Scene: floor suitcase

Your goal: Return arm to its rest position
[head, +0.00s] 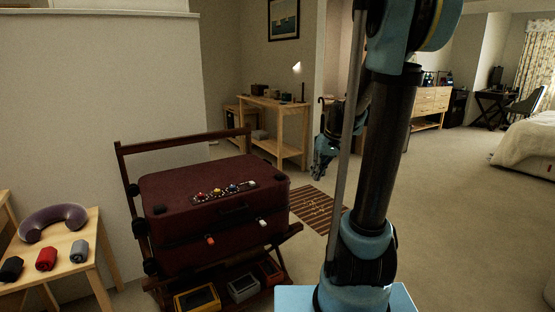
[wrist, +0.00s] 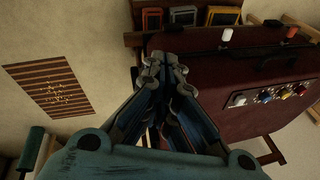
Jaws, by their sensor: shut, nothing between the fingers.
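My gripper (head: 322,158) hangs in the air to the right of the suitcase in the head view, its fingers pointing down. In the wrist view my gripper (wrist: 163,62) has its fingertips together with nothing between them. The dark red suitcase (head: 180,200) lies closed on a wooden rack, with coloured knobs on its top and two latches on its front. The suitcase (wrist: 205,75) also shows behind the fingers in the wrist view; the gripper appears apart from it. My arm rises on the right of the head view and partly hides the room.
A small table (head: 85,262) at left holds a neck pillow (head: 53,222) and rolled items. Boxes (head: 243,287) sit low on the rack. A striped mat (head: 318,208) lies on the floor. A wooden desk (head: 275,115) stands behind. Open carpet (head: 470,220) lies to the right, before a bed (head: 528,150).

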